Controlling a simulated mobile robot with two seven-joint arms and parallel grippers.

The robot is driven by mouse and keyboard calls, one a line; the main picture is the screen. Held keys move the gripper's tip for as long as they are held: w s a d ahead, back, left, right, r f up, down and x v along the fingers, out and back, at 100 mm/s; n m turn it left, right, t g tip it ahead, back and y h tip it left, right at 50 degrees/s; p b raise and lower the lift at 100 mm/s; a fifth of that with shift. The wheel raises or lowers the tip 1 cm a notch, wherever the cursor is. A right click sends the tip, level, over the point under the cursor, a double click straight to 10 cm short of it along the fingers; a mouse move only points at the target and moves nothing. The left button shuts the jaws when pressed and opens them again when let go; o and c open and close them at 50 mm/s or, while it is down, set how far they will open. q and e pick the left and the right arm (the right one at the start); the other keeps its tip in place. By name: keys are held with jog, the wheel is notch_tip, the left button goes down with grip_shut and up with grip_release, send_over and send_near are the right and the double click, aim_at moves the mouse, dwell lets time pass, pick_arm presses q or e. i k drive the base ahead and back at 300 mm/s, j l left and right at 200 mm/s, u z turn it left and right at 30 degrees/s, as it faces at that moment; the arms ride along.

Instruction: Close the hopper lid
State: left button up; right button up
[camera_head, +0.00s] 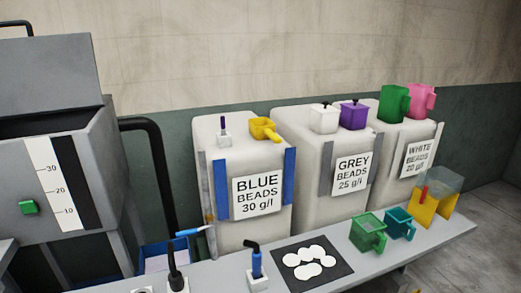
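The grey hopper (95,170) stands at the left with a dark opening along its top. Its grey lid (48,75) stands raised and leans up at the back of the opening, so the hopper is open. A white level scale (50,178) with a black strip beside it and a green button (27,207) are on the hopper's front. The hopper's left side is cut off by the picture edge. Neither my left nor my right gripper shows in the head view.
A black pipe (157,160) runs beside the hopper's right side. Bead bins marked BLUE (222,160), GREY and WHITE stand to the right. The bench (330,225) in front holds green scoops, a black mat (290,270) with white discs and upright-handled tools.

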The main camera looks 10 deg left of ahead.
aim_at(40, 74)
jog(key=u, duration=0.6)
jog(key=j+u, duration=0.3)
jog(key=u, duration=0.15)
jog(key=i+j+u, duration=0.15)
jog(key=u, duration=0.35)
